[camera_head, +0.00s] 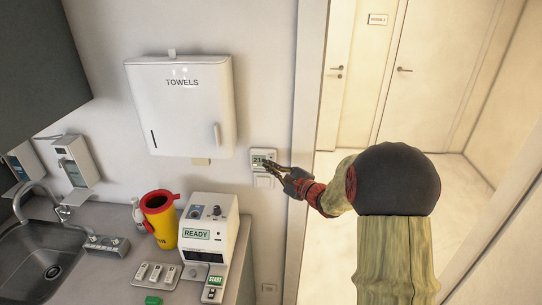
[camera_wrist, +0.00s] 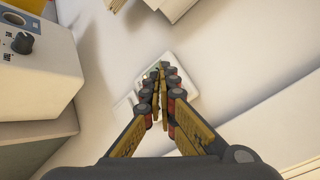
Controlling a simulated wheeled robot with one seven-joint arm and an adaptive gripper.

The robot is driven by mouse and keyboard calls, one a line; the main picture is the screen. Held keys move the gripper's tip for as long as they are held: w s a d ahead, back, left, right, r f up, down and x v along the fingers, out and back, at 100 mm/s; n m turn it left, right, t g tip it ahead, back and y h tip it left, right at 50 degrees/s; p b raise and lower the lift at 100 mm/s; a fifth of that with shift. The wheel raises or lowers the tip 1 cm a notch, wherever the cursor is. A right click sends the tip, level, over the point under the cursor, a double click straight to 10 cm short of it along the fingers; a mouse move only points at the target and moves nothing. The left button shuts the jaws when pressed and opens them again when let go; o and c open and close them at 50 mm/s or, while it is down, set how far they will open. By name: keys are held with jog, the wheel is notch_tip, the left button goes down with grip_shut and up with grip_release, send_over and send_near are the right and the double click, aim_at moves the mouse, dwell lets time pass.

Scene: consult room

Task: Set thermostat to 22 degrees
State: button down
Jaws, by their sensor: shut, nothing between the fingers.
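The thermostat (camera_head: 257,153) is a small white wall unit with a green display, right of the towel dispenser and beside the door frame. Its display seems to begin with 21; the rest is too small or covered to read. My gripper (camera_head: 268,166) is shut and empty, with its fingertips at the lower right of the thermostat's face. In the wrist view my gripper (camera_wrist: 160,70) points at the thermostat (camera_wrist: 184,79), and the fingers hide most of it. I cannot tell whether the fingertips touch it.
A white towel dispenser (camera_head: 182,110) hangs to the left. A device marked READY (camera_head: 207,236) and a yellow bin with a red lid (camera_head: 159,218) stand on the counter (camera_head: 118,270). A sink (camera_head: 40,262) is at far left. The door frame (camera_head: 304,100) stands close to the right of the thermostat.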

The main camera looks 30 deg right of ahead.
jog(key=shift+w+d+f, duration=0.1)
jog(key=shift+w+d, duration=0.45)
jog(key=shift+w, duration=0.25)
jog(key=shift+w+d+b, duration=0.1)
jog(key=shift+w+b, duration=0.05)
jog(key=shift+b, duration=0.35)
dwell(0.5)
jog(key=shift+w+d, duration=0.15)
jog(key=shift+w, duration=0.05)
jog(key=shift+w+d+b, duration=0.15)
jog(key=shift+w+b, duration=0.1)
jog(key=shift+b, duration=0.25)
dwell(0.5)
jog(key=shift+s, duration=0.15)
jog(key=shift+s+a+b, duration=0.4)
jog(key=shift+s+b, duration=0.05)
jog(key=shift+b, duration=0.05)
dwell(0.4)
jog(key=shift+s+a+b, duration=0.55)
jog(key=shift+s+a, duration=0.15)
jog(key=shift+s, duration=0.35)
jog(key=shift+s+a+b, duration=0.5)
jog(key=shift+s+a, duration=0.2)
jog(key=shift+s, duration=0.35)
